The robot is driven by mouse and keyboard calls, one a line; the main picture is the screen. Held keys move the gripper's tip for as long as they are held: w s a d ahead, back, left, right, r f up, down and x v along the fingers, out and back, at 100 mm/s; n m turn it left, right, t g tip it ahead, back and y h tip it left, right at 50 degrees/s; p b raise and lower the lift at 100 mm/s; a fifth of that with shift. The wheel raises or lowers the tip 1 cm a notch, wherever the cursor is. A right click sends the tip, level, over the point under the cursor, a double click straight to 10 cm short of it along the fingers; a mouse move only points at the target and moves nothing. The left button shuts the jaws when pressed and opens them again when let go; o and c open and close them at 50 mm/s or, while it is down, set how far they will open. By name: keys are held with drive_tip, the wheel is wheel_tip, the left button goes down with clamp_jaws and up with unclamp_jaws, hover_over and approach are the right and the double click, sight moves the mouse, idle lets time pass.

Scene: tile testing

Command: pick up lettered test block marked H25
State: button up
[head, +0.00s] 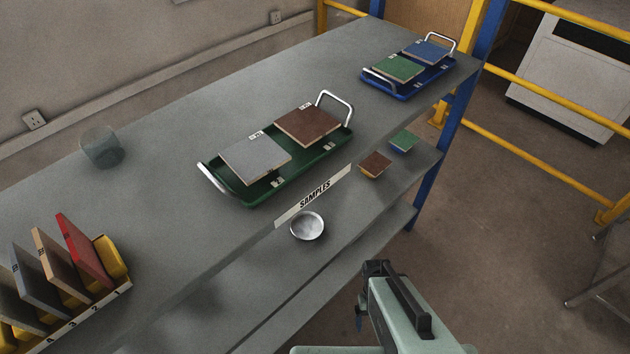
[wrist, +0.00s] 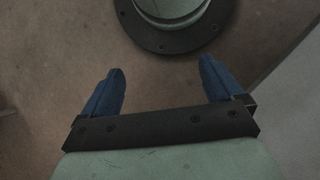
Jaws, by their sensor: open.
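No marking H25 can be read in either view, so I cannot tell which piece is the block. Two small blocks, a brown one (head: 375,164) and a green one (head: 403,141), lie on the shelf below the worktop. Larger tiles with small unreadable labels lie on the trays: a grey tile (head: 255,157), a dark brown tile (head: 308,125), a green tile (head: 398,68) and a blue tile (head: 427,51). My gripper (wrist: 161,66) is open and empty, its two blue fingers wide apart above the floor. In the head view it is low, in front of the shelves, away from the tiles.
The green tray (head: 273,193) and blue tray (head: 401,93) stand on the grey worktop (head: 160,205). A tile rack (head: 110,292) stands front left, a glass cup (head: 101,148) behind it. A metal bowl (head: 307,226) sits below the SAMPLES label (head: 314,194). Yellow rails (head: 540,95) run right.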

drive_tip(key=w+r+t+h, duration=0.1)
drive_tip(key=w+r+t, duration=0.1)
drive_tip(key=w+r, duration=0.6)
drive_tip(key=w+r+t+h, duration=0.2)
drive_tip(key=w+r+t, duration=0.1)
drive_tip(key=w+r, duration=0.6)
drive_tip(key=w+r+n+t+h, duration=0.1)
drive_tip(key=w+r+t+h, duration=0.1)
drive_tip(key=w+r, duration=0.7)
drive_tip(key=shift+w+d+r+t, duration=0.1)
drive_tip(key=shift+w+d+t, duration=0.1)
drive_tip(key=shift+w, duration=0.5)
drive_tip(key=shift+w+d+t, duration=0.1)
drive_tip(key=shift+w+d, duration=0.05)
drive_tip(key=shift+w, duration=0.5)
drive_tip(key=w+a+m+y, duration=0.1)
drive_tip(key=w+a+m, duration=0.2)
drive_tip(key=a, duration=0.4)
drive_tip(key=w+a+m+t+y, duration=0.1)
drive_tip(key=w+a+m, duration=0.2)
drive_tip(key=w+a, duration=0.2)
drive_tip(key=w+a+f+m+t+y, duration=0.1)
drive_tip(key=w+a, duration=0.3)
drive_tip(key=a, duration=0.4)
drive_tip(key=shift+a+m, duration=0.4)
drive_tip(key=shift+m, duration=0.5)
drive_tip(key=shift+a+f, duration=0.15)
drive_tip(key=shift+a, duration=0.15)
drive_tip(key=shift+x, duration=2.4)
drive_tip(key=shift+c, duration=0.2)
